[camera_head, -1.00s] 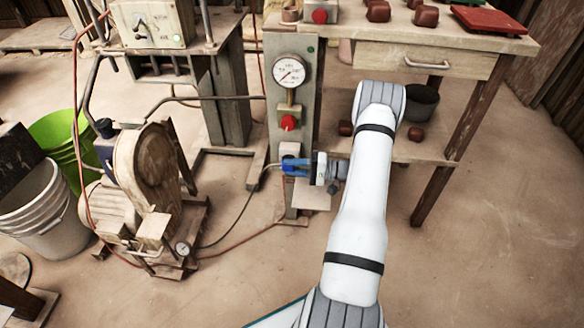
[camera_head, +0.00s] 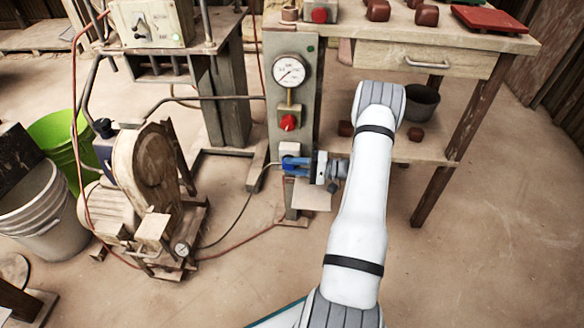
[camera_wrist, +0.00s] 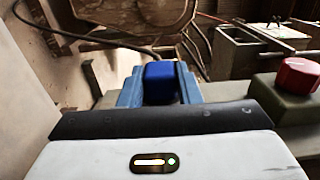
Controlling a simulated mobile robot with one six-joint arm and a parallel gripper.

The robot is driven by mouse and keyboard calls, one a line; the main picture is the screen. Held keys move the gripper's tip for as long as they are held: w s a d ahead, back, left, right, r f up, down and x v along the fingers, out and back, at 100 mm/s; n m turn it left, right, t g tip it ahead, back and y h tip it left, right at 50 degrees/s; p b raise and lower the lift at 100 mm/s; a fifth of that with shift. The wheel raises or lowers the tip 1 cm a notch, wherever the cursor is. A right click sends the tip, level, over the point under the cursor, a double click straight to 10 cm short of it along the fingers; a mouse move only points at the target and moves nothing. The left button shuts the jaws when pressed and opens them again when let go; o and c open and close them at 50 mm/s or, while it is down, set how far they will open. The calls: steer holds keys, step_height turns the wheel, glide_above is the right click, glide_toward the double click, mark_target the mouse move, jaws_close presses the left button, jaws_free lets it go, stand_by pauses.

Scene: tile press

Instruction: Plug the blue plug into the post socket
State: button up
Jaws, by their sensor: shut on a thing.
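The blue plug (camera_head: 289,163) is at the front of the grey post (camera_head: 281,75), just below a pale box on it. It also shows in the wrist view (camera_wrist: 160,82) between blue fingers. My gripper (camera_head: 294,166) is shut on the plug, reaching it from the right. A dark cable runs from the plug area down to the left. The pale box (camera_head: 292,149) is likely the post socket; its opening is hidden, and I cannot tell whether the plug is inside it.
A red knob (camera_head: 289,123) and a gauge (camera_head: 289,70) sit higher on the post. The red knob is close on the right in the wrist view (camera_wrist: 298,75). A pump (camera_head: 150,170) stands left, a wooden table (camera_head: 400,45) right. Open floor lies in front.

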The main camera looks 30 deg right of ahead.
stand_by(0.4)
steer(key=shift+s+a+p, duration=0.15)
steer(key=shift+s+a, duration=0.4)
steer(key=shift+s, duration=0.25)
steer(key=shift+s+a+p, duration=0.1)
steer(key=shift+s+a, duration=0.4)
steer(key=shift+s, duration=0.35)
steer(key=shift+s+a+p, duration=0.15)
steer(key=shift+s+a, duration=0.4)
steer(key=shift+s, duration=0.25)
steer(key=w+a+r, duration=0.3)
steer(key=a+r, duration=0.2)
steer(key=a, duration=0.3)
steer(key=w+a+r, duration=0.2)
steer(key=a+r, duration=0.4)
steer(key=a, duration=0.1)
step_height(320, 180, up, 26)
steer(key=m+t+h+p, duration=0.5)
steer(key=h+p, duration=0.1)
steer(key=p, duration=2.7)
steer(key=shift+a+t, duration=0.2)
steer(key=shift+t, duration=0.2)
steer(key=shift+w, duration=0.1)
